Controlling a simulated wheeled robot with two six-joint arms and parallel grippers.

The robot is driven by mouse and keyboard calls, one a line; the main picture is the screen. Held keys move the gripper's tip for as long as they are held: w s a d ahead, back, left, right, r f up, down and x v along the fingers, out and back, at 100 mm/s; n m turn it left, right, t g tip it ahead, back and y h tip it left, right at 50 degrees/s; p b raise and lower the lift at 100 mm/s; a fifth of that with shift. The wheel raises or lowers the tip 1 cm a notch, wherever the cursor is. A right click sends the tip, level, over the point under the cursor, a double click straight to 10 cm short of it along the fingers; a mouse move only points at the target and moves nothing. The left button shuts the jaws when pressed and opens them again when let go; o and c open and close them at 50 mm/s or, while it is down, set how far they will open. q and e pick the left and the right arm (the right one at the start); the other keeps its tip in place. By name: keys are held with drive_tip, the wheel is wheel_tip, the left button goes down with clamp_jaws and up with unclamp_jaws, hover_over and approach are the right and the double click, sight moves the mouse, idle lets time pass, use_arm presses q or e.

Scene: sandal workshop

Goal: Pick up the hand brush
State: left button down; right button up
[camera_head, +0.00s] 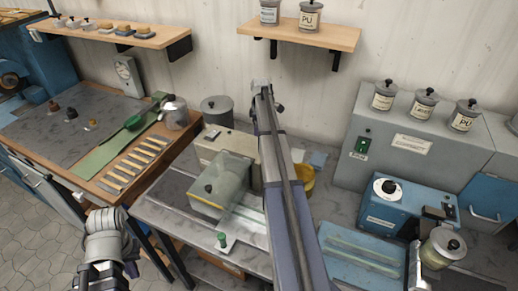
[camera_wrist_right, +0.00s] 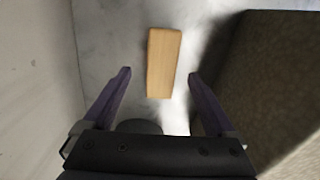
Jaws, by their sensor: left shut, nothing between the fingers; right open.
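In the right wrist view a pale wooden block (camera_wrist_right: 163,62), which looks like the hand brush seen from above, lies on a grey marbled surface. Any bristles under it are hidden. My right gripper (camera_wrist_right: 160,74) is open above it, with one purple finger on each side and gaps between fingers and wood. In the head view I cannot make out this block, and the right gripper's fingers are not clear behind my central arm. My left gripper (camera_head: 104,222) is at the lower left, shut and empty, apart from the benches.
In the right wrist view a dark bulky object (camera_wrist_right: 275,80) stands close on the right, and a pale wall is on the left. In the head view a grey machine (camera_head: 410,150) and a blue unit (camera_head: 385,216) stand on the right. A wooden shelf (camera_head: 300,33) is on the wall.

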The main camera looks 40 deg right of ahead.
drive_tip(key=shift+w+a+f+b, duration=0.1)
drive_tip(key=shift+f+b, duration=1.2)
drive_tip(key=shift+f, duration=0.05)
drive_tip(key=shift+a+f+b, duration=0.1)
drive_tip(key=shift+f+b, duration=1.2)
drive_tip(key=shift+r, duration=0.1)
clamp_jaws()
drive_tip(key=shift+r, duration=0.15)
wheel_tip(320, 180, up, 10)
drive_tip(key=p, duration=1)
